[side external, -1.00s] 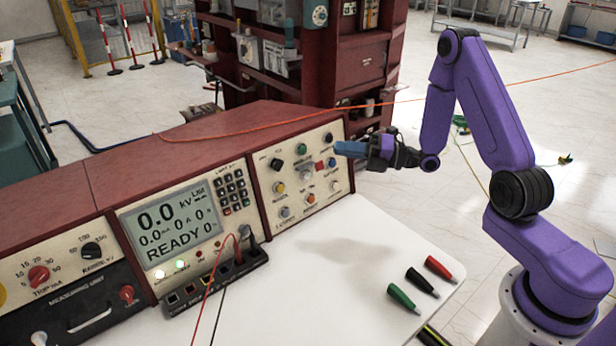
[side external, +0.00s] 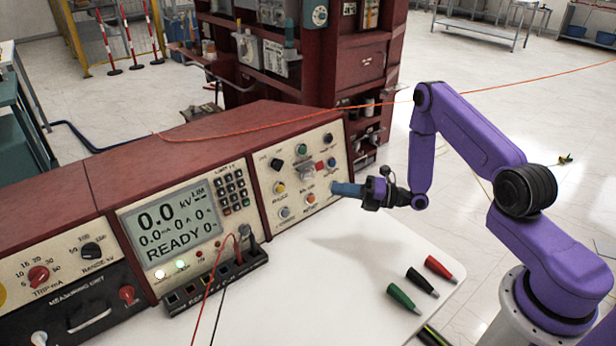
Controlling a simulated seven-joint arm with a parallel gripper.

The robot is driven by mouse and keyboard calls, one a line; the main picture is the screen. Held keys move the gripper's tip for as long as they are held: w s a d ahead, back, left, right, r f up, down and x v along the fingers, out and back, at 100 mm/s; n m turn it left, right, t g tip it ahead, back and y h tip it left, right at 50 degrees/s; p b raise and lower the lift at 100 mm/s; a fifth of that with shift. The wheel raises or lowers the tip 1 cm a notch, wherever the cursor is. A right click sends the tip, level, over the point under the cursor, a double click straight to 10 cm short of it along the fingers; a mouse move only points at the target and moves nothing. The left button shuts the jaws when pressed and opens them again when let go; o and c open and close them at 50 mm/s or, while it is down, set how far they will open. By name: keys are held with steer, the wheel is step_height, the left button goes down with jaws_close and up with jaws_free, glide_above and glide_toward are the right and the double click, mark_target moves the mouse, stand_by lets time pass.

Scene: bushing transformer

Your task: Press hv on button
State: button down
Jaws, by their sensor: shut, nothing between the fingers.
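The control panel (side external: 296,178) at the right end of the red console carries several coloured buttons and knobs. An orange button (side external: 310,198) sits in its lower row under a small label that may read "HV ON", too small to be sure. A green button (side external: 302,149) is in the top row and a yellow button (side external: 279,187) at the left.
A display (side external: 174,222) reading "READY" and a keypad (side external: 233,192) are left of the panel. Red and black leads plug into a socket block (side external: 218,281) in front. Green, black and red plugs (side external: 440,268) lie on the white table (side external: 330,290), otherwise clear near my gripper.

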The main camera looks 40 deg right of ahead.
steer(key=w+f, duration=0.2)
steer(key=w, duration=0.6)
steer(key=shift+w, duration=0.3)
steer(key=shift+w, duration=0.1)
stand_by(2.0)
steer(key=shift+w+f, duration=0.1)
steer(key=shift+w, duration=0.2)
steer(key=shift+w+f, duration=0.1)
steer(key=shift+w, duration=0.35)
stand_by(0.8)
steer(key=shift+s, duration=0.15)
steer(key=shift+s+r, duration=0.2)
steer(key=shift+s, duration=0.5)
steer(key=shift+s+r, duration=0.2)
steer(key=shift+s, duration=0.6)
steer(key=shift+s+r, duration=0.2)
steer(key=shift+s, duration=0.65)
steer(key=shift+s+r, duration=0.2)
steer(key=shift+s, duration=0.6)
